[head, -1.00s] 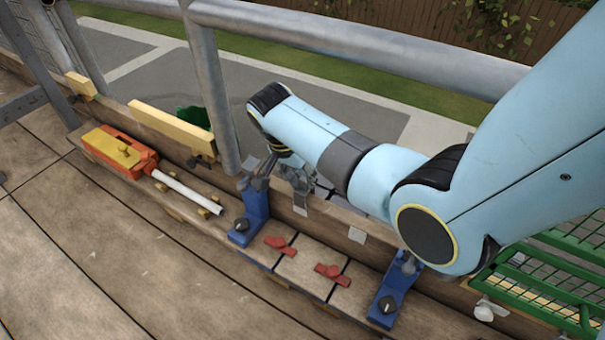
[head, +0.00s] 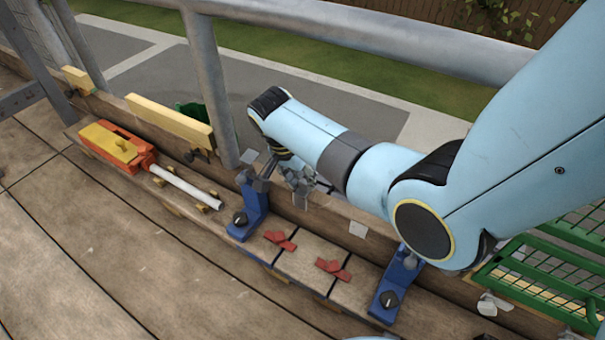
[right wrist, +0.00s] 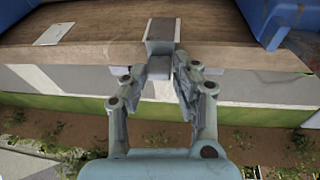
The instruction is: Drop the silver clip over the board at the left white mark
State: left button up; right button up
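The silver clip (right wrist: 162,30) is a small grey block at the edge of the wooden board (right wrist: 105,26) in the right wrist view. Part of it lies over the board's top and part hangs at the face. My right gripper (right wrist: 160,70) has a fingertip close against each side of the clip and appears shut on it. In the head view the clip (head: 301,202) shows below my right gripper (head: 292,178), partly hidden by it. One pale mark (head: 358,230) lies to its right on the board, another (head: 249,157) to its left. My left gripper is out of view.
Blue brackets (head: 250,208) (head: 392,290) stand on either side of red pieces (head: 333,269). An orange and yellow tool (head: 118,148) with a white tube lies at left. A metal railing post (head: 215,90) rises behind the board; a green wire basket (head: 540,280) is at right.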

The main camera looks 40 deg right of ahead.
jog(key=o, duration=0.4)
